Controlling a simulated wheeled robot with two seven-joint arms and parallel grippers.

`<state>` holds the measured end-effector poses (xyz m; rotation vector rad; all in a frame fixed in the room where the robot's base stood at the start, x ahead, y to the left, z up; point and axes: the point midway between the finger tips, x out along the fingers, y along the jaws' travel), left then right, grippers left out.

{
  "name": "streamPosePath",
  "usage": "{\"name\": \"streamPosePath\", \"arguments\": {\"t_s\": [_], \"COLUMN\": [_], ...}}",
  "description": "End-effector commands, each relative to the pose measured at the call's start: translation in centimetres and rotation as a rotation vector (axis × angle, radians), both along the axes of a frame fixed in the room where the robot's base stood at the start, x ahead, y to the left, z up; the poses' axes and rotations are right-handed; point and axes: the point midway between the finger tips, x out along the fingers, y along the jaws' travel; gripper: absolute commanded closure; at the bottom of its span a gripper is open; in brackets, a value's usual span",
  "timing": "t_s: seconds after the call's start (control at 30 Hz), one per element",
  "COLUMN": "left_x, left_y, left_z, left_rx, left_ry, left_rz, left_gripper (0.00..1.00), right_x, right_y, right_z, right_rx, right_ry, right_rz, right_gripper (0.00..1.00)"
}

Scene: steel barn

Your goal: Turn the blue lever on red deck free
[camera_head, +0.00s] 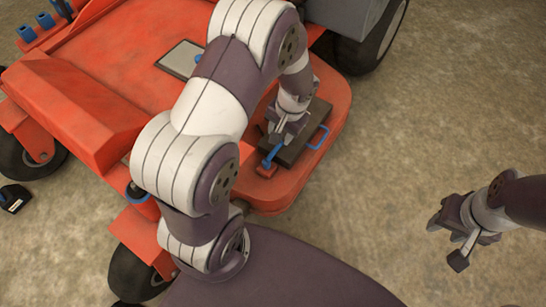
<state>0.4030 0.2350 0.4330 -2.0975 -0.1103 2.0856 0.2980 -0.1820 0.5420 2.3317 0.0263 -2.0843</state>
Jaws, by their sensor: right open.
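The blue lever (272,155) stands on a small red base near the front edge of the red deck (275,193). It lies right beside a flat dark box on the deck. My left gripper (279,139) points down over the lever's upper end, at the dark box's edge. Its fingertips are small and partly hidden, so I cannot tell whether they touch the lever or how far apart they are. My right gripper (447,243) is open and empty, off to the right above the bare floor.
The dark box (303,143) has a blue handle (319,137) on its right side. A pale framed panel (178,58) lies farther back on the red machine. Blue knobs (45,20) are at top left. Wheels stand around the machine. The concrete floor (440,120) at right is clear.

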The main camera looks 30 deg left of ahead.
Motion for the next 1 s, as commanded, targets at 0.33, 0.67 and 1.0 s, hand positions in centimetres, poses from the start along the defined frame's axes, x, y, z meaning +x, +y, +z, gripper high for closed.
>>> {"name": "streamPosePath", "arguments": {"t_s": [0.33, 0.67, 1.0], "left_x": [0.4, 0.5, 0.5], "left_y": [1.7, 2.8, 2.8], "left_z": [-8.6, -13.6, -13.6], "left_rx": [0.014, 0.013, 0.013], "left_ry": [0.006, 0.004, 0.003], "left_rz": [-0.001, -0.002, -0.002], "left_gripper": [0.58, 0.58, 0.68], "right_x": [-0.1, -0.1, 0.0], "right_y": [0.0, 0.0, 0.0], "right_z": [-5.2, -8.3, -8.2], "right_rx": [0.0, 0.0, 0.0], "right_ry": [0.0, 0.0, -0.001], "right_rz": [0.0, 0.0, 0.0], "right_gripper": [0.57, 0.57, 0.57]}}
